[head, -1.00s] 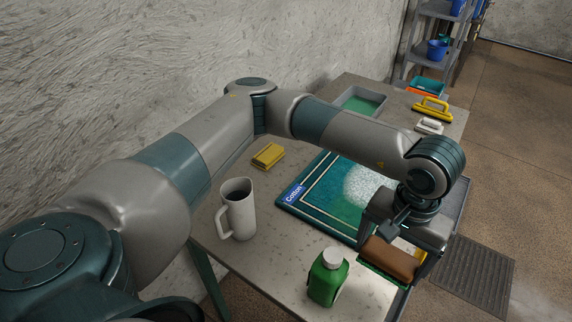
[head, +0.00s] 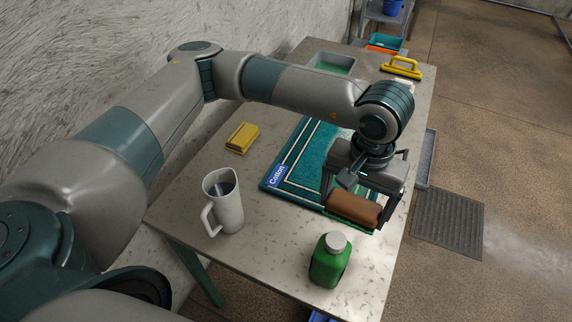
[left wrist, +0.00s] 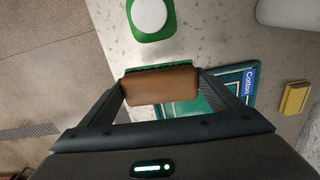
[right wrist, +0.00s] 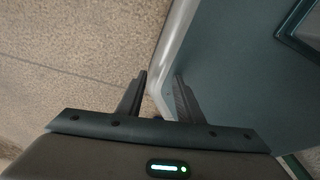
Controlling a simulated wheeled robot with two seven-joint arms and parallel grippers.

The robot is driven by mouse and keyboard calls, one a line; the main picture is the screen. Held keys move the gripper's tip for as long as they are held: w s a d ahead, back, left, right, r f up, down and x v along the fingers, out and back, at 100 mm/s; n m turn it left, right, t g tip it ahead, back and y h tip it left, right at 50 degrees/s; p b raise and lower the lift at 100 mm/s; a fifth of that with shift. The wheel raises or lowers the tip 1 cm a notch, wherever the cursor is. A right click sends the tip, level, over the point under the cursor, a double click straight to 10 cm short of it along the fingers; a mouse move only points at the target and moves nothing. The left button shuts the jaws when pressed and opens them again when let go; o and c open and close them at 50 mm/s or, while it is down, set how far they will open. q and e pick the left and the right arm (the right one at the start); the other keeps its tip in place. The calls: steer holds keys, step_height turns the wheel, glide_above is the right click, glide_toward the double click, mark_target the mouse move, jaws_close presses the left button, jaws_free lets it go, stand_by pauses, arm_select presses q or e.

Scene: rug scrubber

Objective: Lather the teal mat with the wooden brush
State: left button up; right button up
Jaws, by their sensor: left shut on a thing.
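The teal mat (head: 281,185) lies on the table with a white-lined border and a blue "Cotton" label. Part of a pale foam patch shows beside my arm; the arm hides the rest. My left gripper (head: 357,208) is shut on the wooden brush (head: 355,206), a brown block with green bristles below. The brush is over the near right end of the mat; I cannot tell whether it touches. The left wrist view shows the brush (left wrist: 162,85) between both fingers.
A green bottle with a grey cap (head: 329,262) and a white pitcher (head: 226,205) stand in front of the mat. A yellow sponge (head: 242,137) lies left. A grey tray with green liquid (head: 334,62) and a yellow-handled brush (head: 402,68) are at the back.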

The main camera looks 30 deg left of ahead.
steer(key=o, duration=0.3)
steer(key=shift+d, duration=0.1)
arm_select(q)
steer(key=shift+w+a, duration=0.25)
steer(key=shift+a, duration=0.15)
steer(key=w+a+f+p, duration=0.2)
steer(key=a, duration=0.6)
steer(key=w+a+f+p, duration=0.1)
steer(key=w+a+p, duration=0.1)
steer(key=a, duration=0.7)
steer(key=shift+w+f+n, duration=0.3)
steer(key=shift+w+f, duration=0.05)
steer(key=shift+w, duration=0.05)
arm_select(e)
step_height(320, 180, up, 4)
steer(key=shift+s+f, duration=0.1)
arm_select(q)
steer(key=shift+f, duration=0.1)
steer(key=shift+f+b, duration=0.3)
steer(key=shift+f, duration=2)
arm_select(e)
steer(key=shift+a+f, duration=0.35)
steer(key=shift+f, duration=0.1)
